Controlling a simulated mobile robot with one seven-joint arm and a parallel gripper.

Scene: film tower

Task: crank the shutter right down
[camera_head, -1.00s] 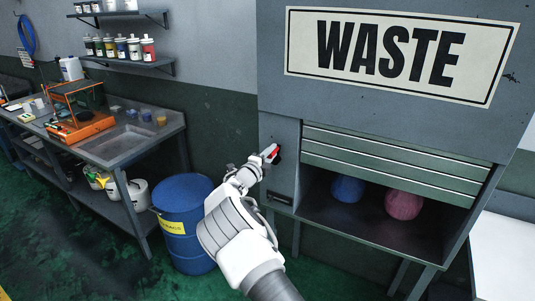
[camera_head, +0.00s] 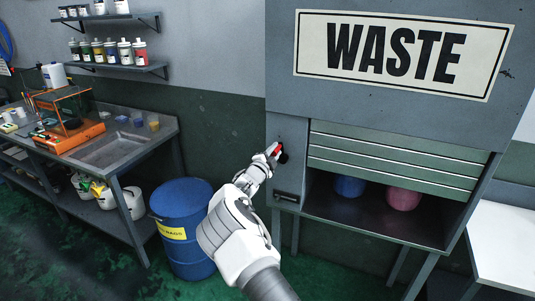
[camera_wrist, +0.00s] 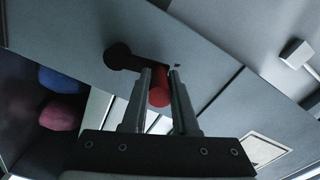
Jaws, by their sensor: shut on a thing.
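The slatted shutter (camera_head: 395,160) hangs part-way down in the waste cabinet, with an open gap below its lower edge. The crank's red knob (camera_head: 276,150) sits on the cabinet's left post, beside its dark hub (camera_head: 283,157). My gripper (camera_head: 272,155) is at the knob. In the wrist view my gripper (camera_wrist: 161,82) has its two fingers on either side of the red knob (camera_wrist: 159,92), shut on it. The dark crank hub (camera_wrist: 118,57) shows to the upper left of the knob there.
A blue bag (camera_head: 349,186) and a pink bag (camera_head: 404,198) lie inside the cabinet below the shutter. A blue drum (camera_head: 183,250) stands left of my arm, near a sink bench (camera_head: 112,150). A white table (camera_head: 505,245) is at the right.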

